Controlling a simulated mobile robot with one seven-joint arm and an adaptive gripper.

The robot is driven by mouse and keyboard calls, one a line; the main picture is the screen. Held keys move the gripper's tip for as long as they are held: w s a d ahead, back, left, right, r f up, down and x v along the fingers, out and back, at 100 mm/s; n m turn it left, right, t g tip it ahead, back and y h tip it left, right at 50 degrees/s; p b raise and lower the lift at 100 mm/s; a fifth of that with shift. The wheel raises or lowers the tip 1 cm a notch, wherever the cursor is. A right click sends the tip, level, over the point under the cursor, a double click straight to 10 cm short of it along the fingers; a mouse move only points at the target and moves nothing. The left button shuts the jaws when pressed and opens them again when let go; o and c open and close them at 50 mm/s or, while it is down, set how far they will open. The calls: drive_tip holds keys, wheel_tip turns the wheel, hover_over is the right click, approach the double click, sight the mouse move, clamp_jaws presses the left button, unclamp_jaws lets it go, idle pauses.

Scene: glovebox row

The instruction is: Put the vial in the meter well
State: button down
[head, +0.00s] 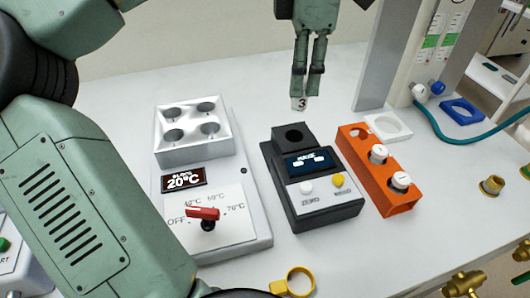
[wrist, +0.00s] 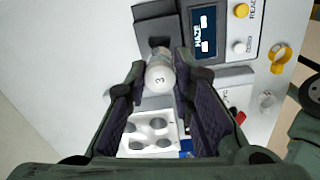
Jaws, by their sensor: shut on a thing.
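My gripper (head: 307,88) is shut on a white-capped vial (head: 299,104) marked 3. In the head view it holds the vial in the air above and behind the meter (head: 312,180); most of the vial is hidden between the fingers. The meter is dark with a blue display, and its round well (head: 293,136) is a dark hole in the black block at its back. In the wrist view the vial (wrist: 160,75) sits between the fingertips with its cap towards the camera, and the well (wrist: 158,42) shows just beyond it, partly covered.
A heater block (head: 193,147) with several wells and a red knob stands left of the meter. An orange rack (head: 372,168) with white-capped vials stands close on the right. A yellow ring (head: 295,281) lies at the front. Blue tubing (head: 445,136) runs at the right.

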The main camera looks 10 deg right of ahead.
drive_tip(key=shift+f, duration=0.15)
wheel_tip(320, 180, down, 10)
drive_tip(key=shift+r+p, duration=0.15)
drive_tip(key=shift+p, duration=0.55)
drive_tip(key=shift+f, duration=0.2)
drive_tip(key=c, duration=1.4)
unclamp_jaws()
drive_tip(key=shift+r, duration=0.1)
wheel_tip(320, 180, up, 12)
drive_tip(key=shift+r+b, duration=0.15)
drive_tip(key=shift+b, duration=0.35)
